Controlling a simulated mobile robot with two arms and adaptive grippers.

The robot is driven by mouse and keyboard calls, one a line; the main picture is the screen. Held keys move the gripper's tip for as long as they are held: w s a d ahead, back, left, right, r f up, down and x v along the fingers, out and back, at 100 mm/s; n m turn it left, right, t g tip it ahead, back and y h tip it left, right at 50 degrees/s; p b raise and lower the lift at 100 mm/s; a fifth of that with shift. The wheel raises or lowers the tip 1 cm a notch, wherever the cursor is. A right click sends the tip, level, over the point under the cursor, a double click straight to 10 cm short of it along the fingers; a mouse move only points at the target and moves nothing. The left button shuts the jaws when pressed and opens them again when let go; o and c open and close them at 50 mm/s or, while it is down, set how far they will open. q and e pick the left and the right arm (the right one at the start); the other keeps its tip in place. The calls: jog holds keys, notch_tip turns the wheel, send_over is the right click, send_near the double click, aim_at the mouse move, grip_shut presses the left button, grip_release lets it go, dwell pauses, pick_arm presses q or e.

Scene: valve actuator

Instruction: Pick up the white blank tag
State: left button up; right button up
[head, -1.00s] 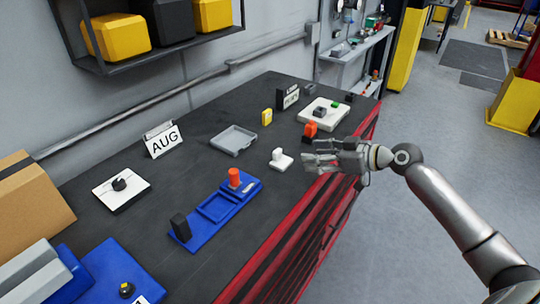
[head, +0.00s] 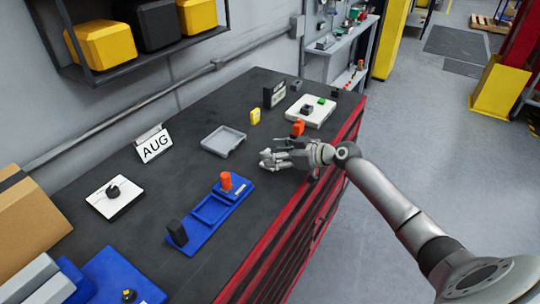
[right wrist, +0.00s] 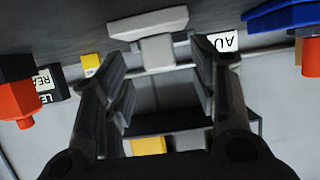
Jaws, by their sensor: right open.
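My right gripper (right wrist: 158,47) is open. Its fingers are on both sides of the narrower block, with a visible gap on each side. My left gripper is not in view.
A blue tray (head: 211,210) with an orange knob (head: 226,181) lies to the left. An orange block (head: 298,128) and a white plate (head: 316,119) are beyond the gripper.

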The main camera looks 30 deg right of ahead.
jog(key=shift+x, duration=0.95)
jog(key=shift+s, duration=0.1)
jog(key=c, duration=1.1)
